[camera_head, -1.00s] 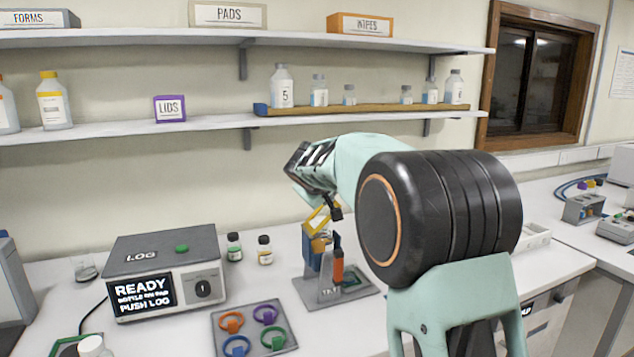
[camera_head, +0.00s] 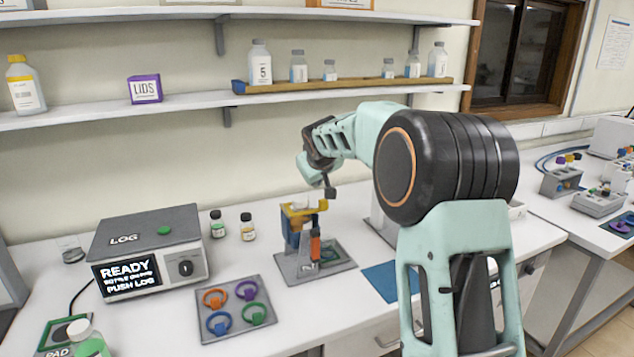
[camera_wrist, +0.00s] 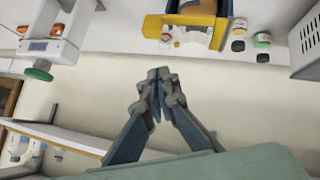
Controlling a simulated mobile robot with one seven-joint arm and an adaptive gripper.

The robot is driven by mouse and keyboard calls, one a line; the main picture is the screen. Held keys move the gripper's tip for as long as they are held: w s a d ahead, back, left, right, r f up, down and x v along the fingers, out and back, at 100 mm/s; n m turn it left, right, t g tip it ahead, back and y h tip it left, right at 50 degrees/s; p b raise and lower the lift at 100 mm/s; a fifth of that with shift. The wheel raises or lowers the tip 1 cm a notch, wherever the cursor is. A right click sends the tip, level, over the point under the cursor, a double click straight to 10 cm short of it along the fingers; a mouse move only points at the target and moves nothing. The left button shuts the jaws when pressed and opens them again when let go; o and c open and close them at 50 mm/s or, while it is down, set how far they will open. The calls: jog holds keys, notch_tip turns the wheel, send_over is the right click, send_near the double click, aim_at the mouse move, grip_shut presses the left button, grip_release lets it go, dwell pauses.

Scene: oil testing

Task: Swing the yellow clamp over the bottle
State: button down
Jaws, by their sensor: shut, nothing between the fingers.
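The yellow clamp (camera_head: 305,210) lies about level across the top of a blue stand on a grey base (camera_head: 340,258). In the wrist view the clamp (camera_wrist: 182,22) is a yellow U-shaped piece at the top. An amber-brown rounded item (camera_wrist: 193,6), perhaps the bottle, shows beside it, partly cut off by the frame. I cannot tell how the clamp meets it. An orange handle (camera_head: 315,246) is on the front of the stand. My gripper (camera_head: 330,193) is shut and empty, just above and right of the clamp, apparently apart from it. Its fingertips meet in the wrist view (camera_wrist: 158,95).
A grey tray with coloured rings (camera_head: 265,325) lies in front. A shelf (camera_head: 150,109) with bottles runs behind. A blue mat (camera_head: 388,281) lies right.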

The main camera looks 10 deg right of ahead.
jog(key=shift+r, duration=0.25)
jog(key=s+d+r, duration=0.2)
jog(key=s+r, duration=0.5)
jog(key=r, duration=0.4)
jog(key=shift+w+a, duration=0.1)
jog(key=shift+a, duration=0.05)
